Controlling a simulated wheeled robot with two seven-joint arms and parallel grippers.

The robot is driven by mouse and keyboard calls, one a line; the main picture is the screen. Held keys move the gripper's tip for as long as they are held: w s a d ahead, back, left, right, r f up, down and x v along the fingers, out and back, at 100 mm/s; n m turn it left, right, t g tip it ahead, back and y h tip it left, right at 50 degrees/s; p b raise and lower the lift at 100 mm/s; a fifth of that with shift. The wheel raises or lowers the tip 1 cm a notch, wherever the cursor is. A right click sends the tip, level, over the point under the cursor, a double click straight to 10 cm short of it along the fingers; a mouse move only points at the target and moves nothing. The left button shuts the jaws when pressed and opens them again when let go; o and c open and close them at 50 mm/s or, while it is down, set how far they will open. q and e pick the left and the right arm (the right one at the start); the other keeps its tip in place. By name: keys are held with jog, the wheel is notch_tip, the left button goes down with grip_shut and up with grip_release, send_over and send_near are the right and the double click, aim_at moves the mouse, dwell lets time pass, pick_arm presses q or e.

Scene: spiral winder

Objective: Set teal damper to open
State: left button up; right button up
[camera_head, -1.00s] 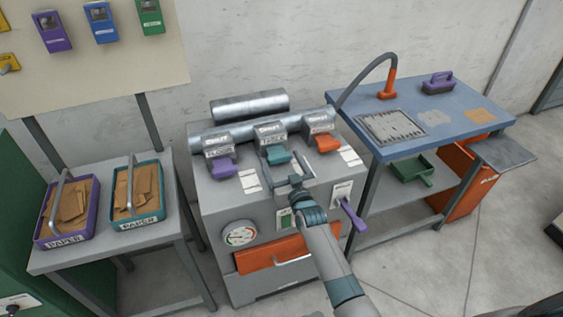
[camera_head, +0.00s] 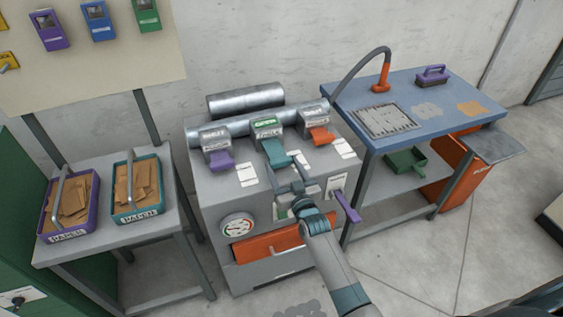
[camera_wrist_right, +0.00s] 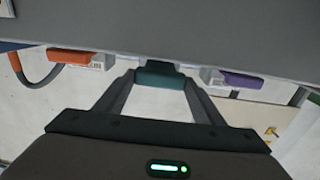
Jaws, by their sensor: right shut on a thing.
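The teal damper (camera_head: 276,152) is the middle of three dampers on top of the grey machine. Its handle is pulled out toward the front, and the plate on its housing is green and appears to read OPEN. My right gripper (camera_head: 287,172) reaches it from the front. In the right wrist view the teal handle (camera_wrist_right: 160,78) sits between the two fingers, and the gripper is shut on it. My left gripper is not in view.
A purple damper (camera_head: 219,161) and an orange damper (camera_head: 321,136) flank the teal one, both with grey plates. A purple lever (camera_head: 347,206) sticks out at the machine's front right. A blue-topped table (camera_head: 440,92) stands to the right.

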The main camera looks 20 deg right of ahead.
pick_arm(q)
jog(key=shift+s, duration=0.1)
pick_arm(e)
jog(key=shift+s+f, duration=0.1)
jog(key=shift+s, duration=0.05)
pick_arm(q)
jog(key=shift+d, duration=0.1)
pick_arm(e)
jog(key=o, duration=1.5)
jog(key=shift+s, duration=0.15)
pick_arm(q)
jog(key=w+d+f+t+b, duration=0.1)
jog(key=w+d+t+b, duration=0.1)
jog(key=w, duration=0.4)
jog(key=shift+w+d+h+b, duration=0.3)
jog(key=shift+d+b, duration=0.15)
jog(key=shift+b, duration=0.1)
pick_arm(e)
jog(key=shift+s+d, duration=0.15)
jog(key=shift+s, duration=4.15)
jog(key=shift+s+d, duration=0.15)
jog(key=shift+s, duration=4.1)
